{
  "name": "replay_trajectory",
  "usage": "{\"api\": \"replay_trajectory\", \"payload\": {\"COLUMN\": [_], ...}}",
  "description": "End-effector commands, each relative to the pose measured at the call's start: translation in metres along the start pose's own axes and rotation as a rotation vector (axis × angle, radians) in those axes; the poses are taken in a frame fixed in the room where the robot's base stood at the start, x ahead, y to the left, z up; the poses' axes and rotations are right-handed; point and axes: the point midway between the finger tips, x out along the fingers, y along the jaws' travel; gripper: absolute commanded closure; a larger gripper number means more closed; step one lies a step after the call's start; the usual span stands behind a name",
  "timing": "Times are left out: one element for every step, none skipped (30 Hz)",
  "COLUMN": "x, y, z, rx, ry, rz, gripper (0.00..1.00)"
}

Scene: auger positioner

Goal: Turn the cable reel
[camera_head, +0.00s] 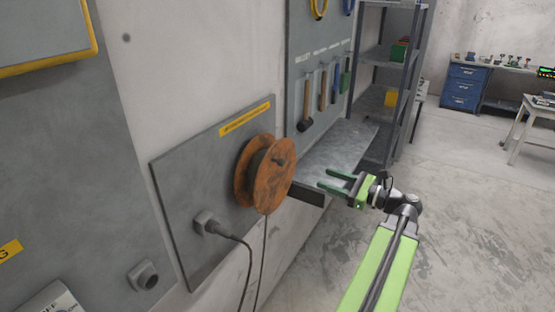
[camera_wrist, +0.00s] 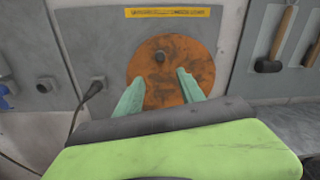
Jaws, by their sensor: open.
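The cable reel (camera_head: 266,174) is an orange-brown, worn spool mounted on a grey wall panel (camera_head: 181,175), with a dark cable hanging below it. In the wrist view the reel (camera_wrist: 172,90) faces me, with a small dark knob (camera_wrist: 159,57) on its face above the centre. My gripper (camera_head: 329,180) is open and empty, to the right of the reel and apart from it in the head view. In the wrist view its two green fingers (camera_wrist: 158,88) overlap the lower part of the reel face. The reel's lower edge is hidden behind my gripper.
A plug with a cable (camera_head: 207,224) sits on the panel left of the reel. A grey shelf (camera_head: 340,152) juts out right of the reel, beneath hanging hammers (camera_head: 307,105). A shelving rack (camera_head: 392,85) stands beyond. The floor (camera_head: 470,240) at right is clear.

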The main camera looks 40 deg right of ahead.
Motion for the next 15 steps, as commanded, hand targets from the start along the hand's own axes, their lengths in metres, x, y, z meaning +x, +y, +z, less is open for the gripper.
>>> {"api": "replay_trajectory", "payload": {"x": [0.000, 0.000, 0.000, 0.001, 0.003, 0.007, 0.012, 0.016, 0.025, 0.031, 0.038, 0.049, 0.056, 0.063, 0.073], "y": [0.000, 0.000, 0.000, 0.000, -0.001, -0.001, -0.001, -0.002, -0.002, -0.002, -0.003, -0.003, -0.003, -0.004, -0.004], "z": [0.000, 0.000, 0.000, 0.000, 0.000, 0.000, 0.000, 0.000, 0.000, 0.000, -0.001, -0.001, -0.001, -0.001, -0.001], "rx": [0.000, 0.000, 0.000, 0.000, 0.000, 0.000, 0.000, 0.000, 0.000, 0.000, 0.000, 0.000, 0.000, 0.000, 0.000], "ry": [0.000, 0.000, 0.000, 0.001, 0.001, 0.001, 0.001, 0.001, 0.001, 0.001, 0.001, 0.001, 0.002, 0.001, 0.002], "rz": [-0.001, -0.001, -0.002, -0.002, -0.002, -0.002, -0.003, -0.004, -0.004, -0.004, -0.005, -0.005, -0.007, -0.006, -0.008], "gripper": [0.54, 0.54, 0.54, 0.54, 0.54, 0.54, 0.54, 0.54, 0.54, 0.54, 0.54, 0.54, 0.54, 0.54, 0.54]}}
